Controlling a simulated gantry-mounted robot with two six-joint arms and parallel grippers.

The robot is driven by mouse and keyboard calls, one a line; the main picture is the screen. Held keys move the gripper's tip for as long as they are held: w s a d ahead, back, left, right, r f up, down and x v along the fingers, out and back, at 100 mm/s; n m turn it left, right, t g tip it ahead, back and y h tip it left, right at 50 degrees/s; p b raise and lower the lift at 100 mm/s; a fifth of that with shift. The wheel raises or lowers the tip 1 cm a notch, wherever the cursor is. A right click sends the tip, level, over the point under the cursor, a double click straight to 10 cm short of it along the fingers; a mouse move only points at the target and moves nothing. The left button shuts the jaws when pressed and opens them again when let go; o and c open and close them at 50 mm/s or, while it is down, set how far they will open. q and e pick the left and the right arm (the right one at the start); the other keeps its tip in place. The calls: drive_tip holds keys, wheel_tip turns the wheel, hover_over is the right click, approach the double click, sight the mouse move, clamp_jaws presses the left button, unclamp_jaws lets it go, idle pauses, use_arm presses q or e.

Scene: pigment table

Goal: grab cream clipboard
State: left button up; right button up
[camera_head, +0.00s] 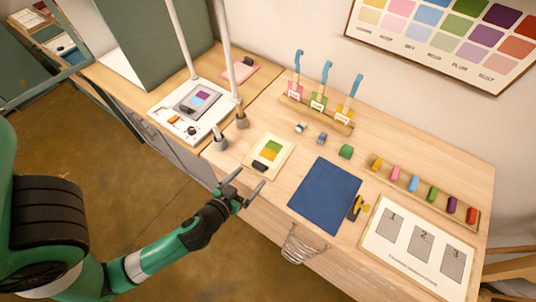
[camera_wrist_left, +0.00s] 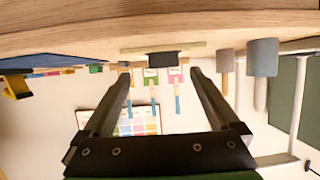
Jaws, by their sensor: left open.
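The cream clipboard (camera_head: 284,151) lies flat on the wooden table near its front edge, with green, yellow and orange patches on its sheet and a dark clip at its front end. My left gripper (camera_head: 249,178) is open and empty, just in front of the table edge and close to the clip end, apart from it. In the left wrist view the picture is upside down. There the clipboard (camera_wrist_left: 190,46) shows edge-on with its dark clip (camera_wrist_left: 162,62) hanging between the open fingers (camera_wrist_left: 160,73). My right gripper is not in view.
A dark blue mat (camera_head: 326,195) and a yellow-black clamp (camera_head: 357,208) lie to the right. A wire basket (camera_head: 298,246) hangs at the front edge. A numbered board (camera_head: 375,237) lies at the far right.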

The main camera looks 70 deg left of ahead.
sight(257, 167)
use_arm(q)
drive_tip(key=x, duration=0.5)
drive_tip(key=shift+s+a+p, duration=0.1)
drive_tip(key=shift+a+p, duration=0.15)
drive_tip(key=shift+p, duration=0.05)
clamp_jaws()
wheel_tip(257, 167, up, 10)
drive_tip(key=p, duration=0.4)
